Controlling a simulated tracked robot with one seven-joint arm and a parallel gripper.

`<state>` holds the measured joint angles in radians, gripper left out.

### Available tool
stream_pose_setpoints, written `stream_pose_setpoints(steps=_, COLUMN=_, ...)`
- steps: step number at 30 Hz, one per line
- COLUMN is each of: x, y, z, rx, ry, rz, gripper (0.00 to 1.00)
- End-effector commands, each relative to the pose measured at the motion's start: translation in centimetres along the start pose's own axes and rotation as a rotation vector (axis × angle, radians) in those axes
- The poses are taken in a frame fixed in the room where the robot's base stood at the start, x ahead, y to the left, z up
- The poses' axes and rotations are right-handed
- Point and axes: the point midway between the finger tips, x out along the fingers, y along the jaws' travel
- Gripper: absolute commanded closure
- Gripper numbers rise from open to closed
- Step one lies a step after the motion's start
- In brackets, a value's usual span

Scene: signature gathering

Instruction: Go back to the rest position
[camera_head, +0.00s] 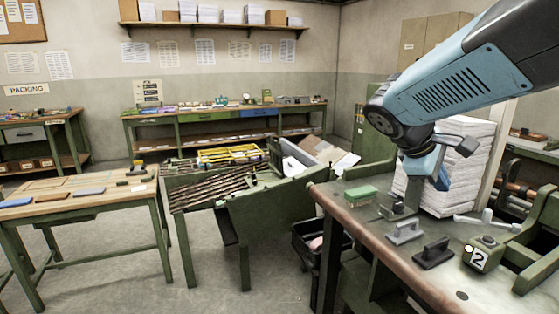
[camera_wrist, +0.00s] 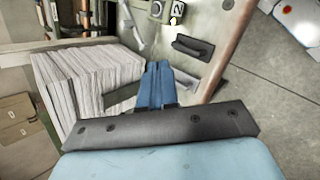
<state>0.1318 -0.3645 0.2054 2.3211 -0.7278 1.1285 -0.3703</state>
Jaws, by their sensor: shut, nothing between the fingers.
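My gripper (camera_head: 438,180) hangs at the end of my blue arm on the right of the head view, above the green workbench (camera_head: 330,200). In the wrist view its two blue fingers (camera_wrist: 159,66) are together, with nothing between them. The fingers point down towards the bench top. A tall stack of white paper (camera_head: 475,150) stands right behind the gripper in the head view, and it also shows at left in the wrist view (camera_wrist: 85,85). Whether the gripper touches the stack cannot be told.
On the bench are a green block (camera_head: 360,194), a grey-handled tool (camera_head: 404,233), a black-handled tool (camera_head: 434,252) and a block marked 2 (camera_head: 480,257). A wooden-topped table (camera_head: 70,190) stands at left. A dark bin (camera_head: 312,245) is beside the bench. Floor is clear at front left.

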Motion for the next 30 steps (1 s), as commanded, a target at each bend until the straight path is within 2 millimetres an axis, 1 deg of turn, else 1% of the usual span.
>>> stream_pose_setpoints(steps=1, x=-0.5, y=-1.3, z=0.6, rx=0.078, ry=0.049, rz=-0.035, gripper=1.00)
stream_pose_setpoints(steps=3, x=-1.0, y=-3.1, z=0.9, rx=0.191, ry=0.117, rz=-0.094, gripper=1.00)
stream_pose_setpoints(steps=9, x=-2.9, y=-7.7, z=1.5, rx=0.510, ry=0.311, rz=-0.283, gripper=1.00)
stream_pose_setpoints(steps=12, x=-3.9, y=-9.4, z=1.5, rx=0.652, ry=0.396, rz=-0.380, gripper=1.00)
stream_pose_setpoints(steps=15, x=-4.8, y=-10.7, z=1.5, rx=0.764, ry=0.461, rz=-0.464, gripper=1.00)
stream_pose_setpoints(steps=18, x=-5.4, y=-11.3, z=1.5, rx=0.838, ry=0.502, rz=-0.523, gripper=1.00)
stream_pose_setpoints(steps=21, x=-5.7, y=-11.7, z=1.5, rx=0.874, ry=0.523, rz=-0.554, gripper=1.00)
stream_pose_setpoints(steps=30, x=-5.8, y=-11.7, z=1.5, rx=0.882, ry=0.527, rz=-0.562, gripper=1.00)
